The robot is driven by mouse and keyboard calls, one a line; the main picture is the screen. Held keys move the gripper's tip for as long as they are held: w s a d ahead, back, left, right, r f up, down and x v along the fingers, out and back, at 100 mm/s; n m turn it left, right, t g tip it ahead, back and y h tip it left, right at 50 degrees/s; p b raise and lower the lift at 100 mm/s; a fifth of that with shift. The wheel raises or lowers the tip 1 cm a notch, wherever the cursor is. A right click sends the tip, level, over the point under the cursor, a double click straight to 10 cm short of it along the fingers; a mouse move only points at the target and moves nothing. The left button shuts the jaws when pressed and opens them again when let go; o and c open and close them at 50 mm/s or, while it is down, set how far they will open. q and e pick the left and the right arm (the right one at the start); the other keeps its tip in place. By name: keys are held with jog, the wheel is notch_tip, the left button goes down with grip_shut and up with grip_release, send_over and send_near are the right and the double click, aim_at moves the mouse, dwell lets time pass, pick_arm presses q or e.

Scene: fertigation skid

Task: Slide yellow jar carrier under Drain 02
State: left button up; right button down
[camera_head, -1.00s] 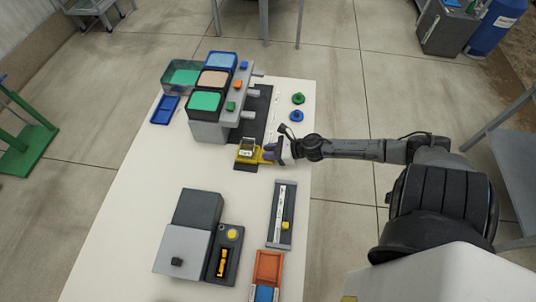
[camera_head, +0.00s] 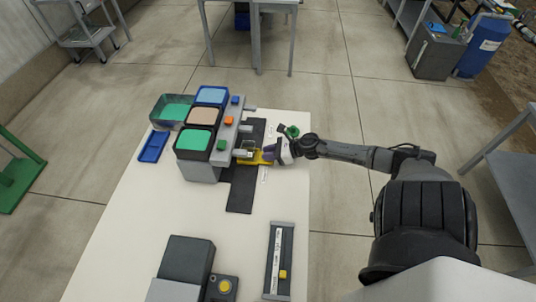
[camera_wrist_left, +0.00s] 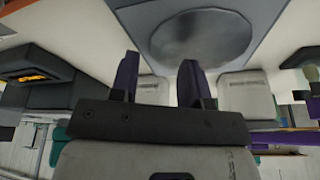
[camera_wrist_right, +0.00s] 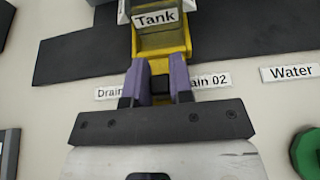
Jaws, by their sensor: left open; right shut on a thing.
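The yellow jar carrier (camera_head: 262,161) stands on the dark strip (camera_head: 240,192), beside the nearest spout (camera_head: 243,152) of the tank stand. It holds a clear jar labelled "Tank", which shows best in the right wrist view (camera_wrist_right: 160,40). My right gripper (camera_head: 270,154) is shut on the carrier's table-edge side. In the right wrist view its purple fingers (camera_wrist_right: 160,80) partly cover the "Drain 02" label (camera_wrist_right: 216,80) and another "Drain" label to its left. My left gripper (camera_wrist_left: 160,78) is open and empty in the left wrist view; it is outside the head view.
The tank stand (camera_head: 200,172) carries green, beige and blue-topped tanks left of the strip. A green knob (camera_head: 292,131) is just beyond my right gripper. A "Water" label (camera_wrist_right: 289,73) lies to the right. A grey slide gauge (camera_head: 279,258) lies nearer; the table between is clear.

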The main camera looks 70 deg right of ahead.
dwell(0.3)
pick_arm(q)
jog(key=shift+a, duration=0.2)
pick_arm(e)
jog(key=c, duration=1)
grip_release()
jog(key=shift+s, duration=0.1)
pick_arm(q)
jog(key=shift+d+r+p, duration=0.2)
jog(key=shift+r+p, duration=0.75)
jog(key=shift+r, duration=0.05)
jog(key=shift+a, duration=0.2)
pick_arm(e)
jog(key=v, duration=1.3)
jog(key=shift+s, duration=0.25)
jog(key=shift+d+r, duration=0.1)
jog(key=shift+r, duration=0.05)
